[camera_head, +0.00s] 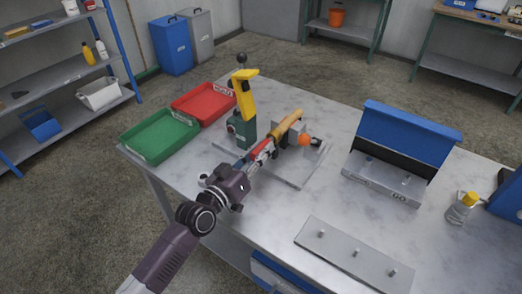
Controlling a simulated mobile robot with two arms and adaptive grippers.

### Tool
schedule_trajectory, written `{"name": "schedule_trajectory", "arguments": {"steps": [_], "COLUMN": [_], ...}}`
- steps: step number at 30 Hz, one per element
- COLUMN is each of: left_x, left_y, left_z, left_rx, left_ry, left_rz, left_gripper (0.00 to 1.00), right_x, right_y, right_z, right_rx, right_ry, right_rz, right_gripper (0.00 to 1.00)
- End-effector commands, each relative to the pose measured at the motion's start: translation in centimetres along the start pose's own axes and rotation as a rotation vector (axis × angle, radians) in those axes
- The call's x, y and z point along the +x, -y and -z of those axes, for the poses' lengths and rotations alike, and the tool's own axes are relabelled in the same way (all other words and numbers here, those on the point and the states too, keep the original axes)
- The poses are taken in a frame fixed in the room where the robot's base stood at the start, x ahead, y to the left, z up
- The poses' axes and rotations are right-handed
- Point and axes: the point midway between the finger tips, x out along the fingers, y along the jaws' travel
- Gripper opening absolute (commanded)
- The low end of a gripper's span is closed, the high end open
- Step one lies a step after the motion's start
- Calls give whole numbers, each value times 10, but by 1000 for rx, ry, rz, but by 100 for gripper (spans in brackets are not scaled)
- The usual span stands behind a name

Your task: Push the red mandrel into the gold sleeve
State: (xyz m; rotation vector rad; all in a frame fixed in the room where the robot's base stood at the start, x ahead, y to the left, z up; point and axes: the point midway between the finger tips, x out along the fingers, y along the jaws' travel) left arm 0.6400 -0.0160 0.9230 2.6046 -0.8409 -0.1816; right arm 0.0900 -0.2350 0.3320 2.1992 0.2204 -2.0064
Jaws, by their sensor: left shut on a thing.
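The gold sleeve (288,125) sits tilted in a grey fixture on the metal plate, in the middle of the table. A red piece, which looks like the red mandrel (264,149), lies in line with the sleeve, at its lower left end. My left gripper (257,156) comes in from the lower left and is shut on the red mandrel. The jaws hide part of the mandrel, and I cannot tell how far its tip is inside the sleeve. My right gripper is not in view.
A green and yellow lever device (244,108) stands close behind my left gripper. An orange ball (305,140) is right of the sleeve. Green (160,137) and red (204,103) trays lie left. A blue-lidded box (408,132) and pegged plate (352,256) are right.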

Motion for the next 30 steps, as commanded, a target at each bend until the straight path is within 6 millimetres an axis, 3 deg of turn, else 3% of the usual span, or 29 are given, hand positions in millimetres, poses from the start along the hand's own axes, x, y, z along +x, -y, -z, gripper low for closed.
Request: {"name": "schedule_trajectory", "arguments": {"steps": [30], "left_x": [9], "left_y": [0], "left_z": [1], "left_rx": [2], "left_ry": [-1], "left_rz": [0], "left_gripper": [0], "right_x": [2], "right_y": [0], "right_z": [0], "right_rx": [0], "right_ry": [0], "right_rz": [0], "right_gripper": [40]}}
